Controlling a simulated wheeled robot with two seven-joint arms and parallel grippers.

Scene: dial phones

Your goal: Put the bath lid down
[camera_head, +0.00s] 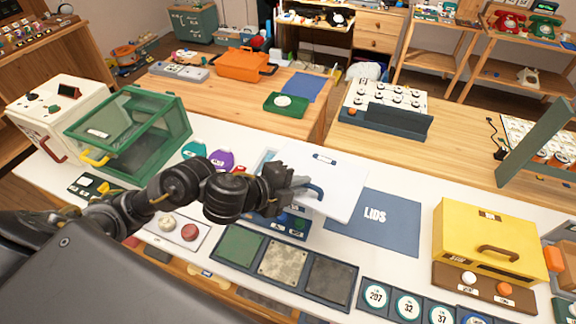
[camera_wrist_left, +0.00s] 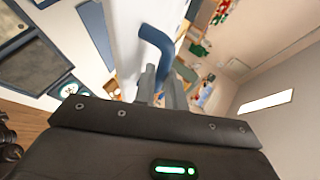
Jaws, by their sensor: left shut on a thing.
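The bath lid (camera_head: 335,178) is a white flat panel with a blue curved handle (camera_head: 314,190). My left gripper (camera_head: 303,186) is shut on that handle, and the lid appears tilted and held above the counter. In the left wrist view the gripper fingers (camera_wrist_left: 160,88) close on the blue handle (camera_wrist_left: 158,42), with the white lid (camera_wrist_left: 128,35) beside it. A blue-grey mat marked LIDS (camera_head: 375,220) lies on the counter just right of the lid. The lid covers part of a light-blue-edged bath (camera_head: 262,162). My right gripper does not show.
A yellow box (camera_head: 490,235) stands right of the mat. Green, stone and dark tiles (camera_head: 282,258) lie in front, with numbered discs (camera_head: 408,305) nearby. A green glass-sided box (camera_head: 135,130) stands at the left. The LIDS mat's visible surface is clear.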

